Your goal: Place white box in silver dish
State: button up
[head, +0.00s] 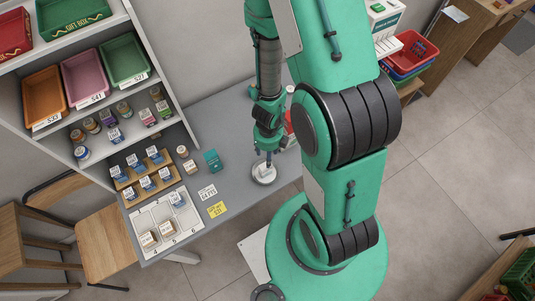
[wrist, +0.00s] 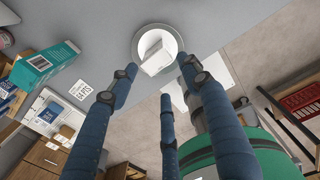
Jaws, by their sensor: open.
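The silver dish (head: 264,181) is a small round dish on the grey counter, and its rim shows in the wrist view (wrist: 136,43). The white box (wrist: 157,55) is inside the dish's rim, and looks tilted, with one end near the rim closest to my fingers. In the head view the box is small and partly hidden by my gripper. My gripper (head: 268,157) is above the dish, pointing down. In the wrist view my gripper's blue fingers (wrist: 159,70) are spread apart, with the box beyond their tips and nothing held between them.
A teal box (head: 212,161) stands left of the dish. Shelves with bins (head: 85,78) rise behind left. The counter around the dish is mostly clear.

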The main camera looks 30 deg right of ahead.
jog(key=shift+w+a+r, duration=0.15)
jog(key=shift+w+r, duration=0.2)
jog(key=shift+r, duration=0.05)
jog(key=w+a+r+n+t+y, duration=0.1)
jog(key=w+a+r+n, duration=0.15)
jog(key=r+n, duration=0.4)
jog(key=w+a+r+n+t, duration=0.1)
jog(key=w+a+r+n, duration=0.2)
jog(key=r, duration=0.7)
jog(key=w+a+r+n+t+y, duration=0.1)
jog(key=w+a+r+n, duration=0.1)
jog(key=r+n, duration=0.55)
jog(key=s+d+r+n+t+h, duration=0.1)
jog(key=s+r+n, duration=0.6)
jog(key=r, duration=0.5)
jog(key=s+d+r+n+t+h, duration=0.1)
jog(key=s+r+n, duration=0.7)
jog(key=r+n, duration=0.3)
jog(key=shift+d+r+t, duration=0.3)
jog(key=shift+d+r, duration=0.05)
jog(key=shift+r, duration=0.6)
